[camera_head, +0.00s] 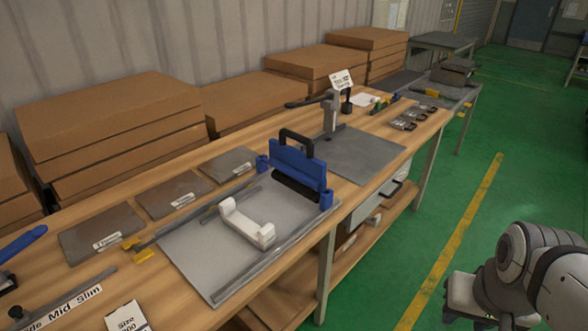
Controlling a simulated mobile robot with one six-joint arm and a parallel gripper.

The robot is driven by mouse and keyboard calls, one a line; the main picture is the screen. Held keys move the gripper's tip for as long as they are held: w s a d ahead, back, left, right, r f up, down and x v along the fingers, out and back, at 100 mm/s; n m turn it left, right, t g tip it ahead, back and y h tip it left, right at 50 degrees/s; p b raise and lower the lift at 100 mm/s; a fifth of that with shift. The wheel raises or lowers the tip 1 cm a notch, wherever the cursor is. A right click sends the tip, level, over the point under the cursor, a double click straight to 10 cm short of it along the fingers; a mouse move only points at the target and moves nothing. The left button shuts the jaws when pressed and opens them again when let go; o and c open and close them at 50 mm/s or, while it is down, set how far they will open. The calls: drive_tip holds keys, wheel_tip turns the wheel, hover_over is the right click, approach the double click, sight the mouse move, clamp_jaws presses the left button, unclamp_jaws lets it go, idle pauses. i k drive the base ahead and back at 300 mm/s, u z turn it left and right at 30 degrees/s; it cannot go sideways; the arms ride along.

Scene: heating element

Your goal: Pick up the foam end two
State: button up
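A white U-shaped piece (245,227) lies on a grey metal plate (200,250) on the wooden workbench. It has a raised block at each end, and the block at its right end (266,237) has small dark marks. It looks like foam, but I cannot tell which part or piece is foam end two. Part of my arm (535,270) shows at the lower right, over the green floor and well apart from the bench. I cannot make out my gripper's fingers in this view.
A blue press bar (298,168) with a black handle stands just behind the white piece. A metal rail (265,255) runs along the plate's front side. Grey pads (100,230) lie to the left. Cardboard boxes (110,115) line the wall. Green floor (430,240) is open before the bench.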

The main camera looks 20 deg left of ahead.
sight(263, 238)
drive_tip(key=u, duration=0.65)
drive_tip(key=i, duration=1.05)
drive_tip(key=u, duration=0.75)
drive_tip(key=k, duration=0.85)
drive_tip(key=u, duration=0.2)
drive_tip(key=i, duration=0.9)
drive_tip(key=z, duration=0.1)
